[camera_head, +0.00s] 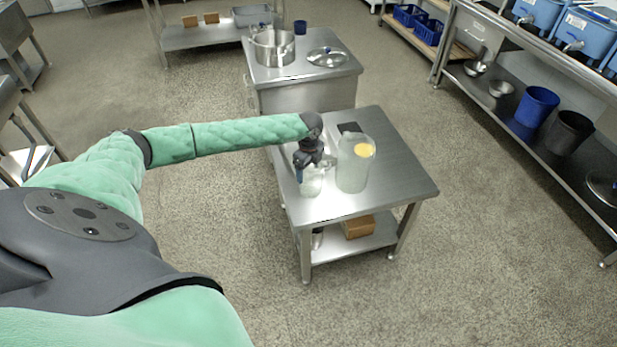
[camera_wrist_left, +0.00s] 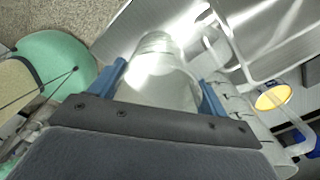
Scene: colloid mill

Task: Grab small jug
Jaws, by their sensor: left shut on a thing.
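The small jug (camera_head: 311,182) is clear and stands at the left front part of the steel table (camera_head: 395,185). My left gripper (camera_head: 306,172) is shut on it from above and behind. In the left wrist view the jug (camera_wrist_left: 158,75) lies between the two blue fingers of the gripper (camera_wrist_left: 163,88). Whether the jug touches the tabletop is hard to tell. A larger clear jug (camera_head: 352,165) with a yellow disc stands just right of it, and it also shows in the left wrist view (camera_wrist_left: 245,60). My right gripper is not in view.
A dark flat item (camera_head: 349,128) lies behind the large jug. A brown box (camera_head: 357,226) sits on the table's lower shelf. A second steel table behind holds a pot (camera_head: 273,50) and a lid (camera_head: 327,57). Shelving with blue containers runs along the right. The floor in front is clear.

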